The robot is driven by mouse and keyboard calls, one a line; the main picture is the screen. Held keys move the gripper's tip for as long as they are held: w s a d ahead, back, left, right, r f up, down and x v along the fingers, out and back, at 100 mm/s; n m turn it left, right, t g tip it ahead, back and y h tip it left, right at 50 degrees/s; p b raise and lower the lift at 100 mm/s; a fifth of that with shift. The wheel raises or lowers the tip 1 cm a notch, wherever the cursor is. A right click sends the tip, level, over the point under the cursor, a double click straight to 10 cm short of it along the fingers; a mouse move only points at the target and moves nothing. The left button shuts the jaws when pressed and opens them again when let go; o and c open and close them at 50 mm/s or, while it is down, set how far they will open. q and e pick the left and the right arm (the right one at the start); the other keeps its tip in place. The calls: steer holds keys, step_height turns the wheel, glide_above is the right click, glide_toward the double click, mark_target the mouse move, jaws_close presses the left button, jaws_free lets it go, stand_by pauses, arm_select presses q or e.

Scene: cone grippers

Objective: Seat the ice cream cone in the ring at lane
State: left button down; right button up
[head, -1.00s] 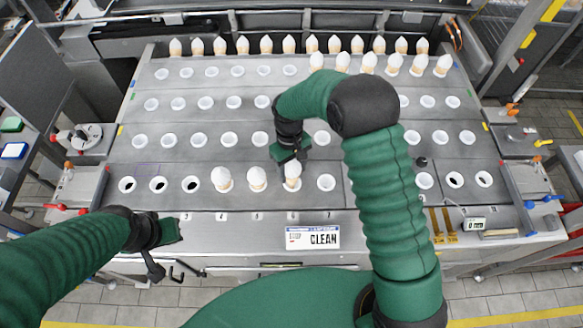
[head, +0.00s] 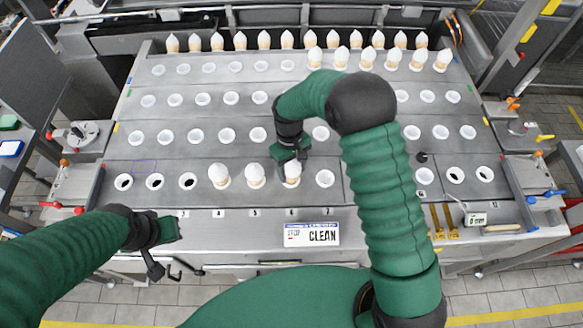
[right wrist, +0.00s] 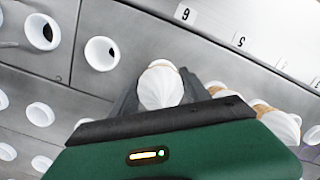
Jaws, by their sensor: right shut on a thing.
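An ice cream cone (head: 292,171) with a white swirl top stands upright at the front row, at the ring above label 6. My right gripper (head: 290,160) is at this cone, shut on it. In the right wrist view the cone (right wrist: 160,86) sits between the two dark fingers. Its lower part and the ring under it are mostly hidden, so I cannot tell how deep it sits. My left gripper (head: 168,230) hangs empty over the front edge at left; its fingers are too small to read.
Two cones (head: 219,175) stand in rings just left of the held one. An empty ring (head: 325,178) is just right of it. Several cones (head: 264,40) line the back. A CLEAN sign (head: 311,234) is on the front edge. Many empty rings fill the middle rows.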

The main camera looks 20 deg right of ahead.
steer(key=o, duration=1.1)
steer(key=shift+d, duration=0.1)
steer(key=shift+c, duration=0.2)
step_height(320, 180, up, 17)
steer(key=w+b, duration=0.2)
steer(key=shift+w+f, duration=0.15)
steer(key=shift+f, duration=0.05)
